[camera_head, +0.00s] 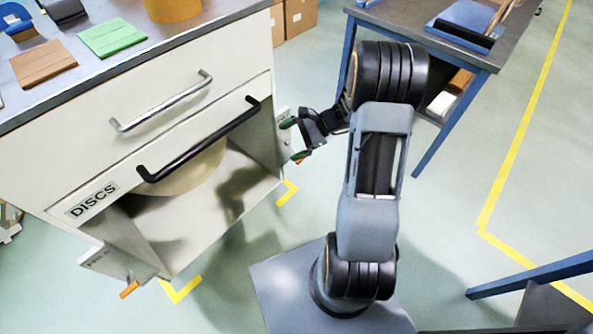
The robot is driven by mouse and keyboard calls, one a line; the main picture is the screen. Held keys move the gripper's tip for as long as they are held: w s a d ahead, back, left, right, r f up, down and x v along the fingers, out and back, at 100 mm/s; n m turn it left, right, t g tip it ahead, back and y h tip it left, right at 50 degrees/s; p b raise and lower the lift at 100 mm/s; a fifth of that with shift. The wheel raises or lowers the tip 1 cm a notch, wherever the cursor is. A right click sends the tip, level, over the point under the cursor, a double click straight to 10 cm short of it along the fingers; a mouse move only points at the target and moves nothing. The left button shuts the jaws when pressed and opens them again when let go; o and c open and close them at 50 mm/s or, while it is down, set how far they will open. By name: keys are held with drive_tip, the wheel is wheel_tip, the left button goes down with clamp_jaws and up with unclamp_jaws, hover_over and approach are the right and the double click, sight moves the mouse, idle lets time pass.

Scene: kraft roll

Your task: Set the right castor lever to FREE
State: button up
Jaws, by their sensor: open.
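The white cabinet (150,85) stands at left, with an open lower bay. The right castor lever (298,161) shows only as a small orange tip low at the cabinet's right side, just below my gripper's lower finger. The rest of it is hidden, so I cannot tell its setting. My gripper (293,140) is open beside the cabinet's right edge, its two green-tipped fingers pointing left, one above the other. I see nothing held between them. I cannot tell whether a finger touches the lever or the side plate (283,116).
The left castor lever (130,289) has an orange end beside a plate marked FREE (97,259). A black handle (205,140) crosses the bay, where a large tan roll (185,175) sits. A blue-legged table (437,130) stands behind my arm.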

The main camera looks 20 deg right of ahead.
drive_tip(key=w+d+f+m+t+y+b, duration=0.1)
drive_tip(key=w+d+f+m+t+b, duration=0.2)
drive_tip(key=f, duration=0.7)
drive_tip(key=w+d+f+m+t+b, duration=0.1)
drive_tip(key=d+f+m+t+b, duration=0.4)
drive_tip(key=f, duration=0.4)
drive_tip(key=m+t+h+b, duration=0.3)
drive_tip(key=m+t+h, duration=0.15)
drive_tip(key=m, duration=0.25)
approach(294, 151)
drive_tip(key=shift+y, duration=0.35)
drive_tip(key=w+a+b, duration=0.1)
drive_tip(key=w, duration=0.1)
drive_tip(key=w+a+f+b, duration=0.1)
drive_tip(key=w, duration=0.1)
drive_tip(key=w+a+f+b, duration=0.1)
drive_tip(key=w+a+b, duration=0.1)
drive_tip(key=w, duration=0.1)
drive_tip(key=shift+f, duration=0.2)
drive_tip(key=shift+c, duration=0.3)
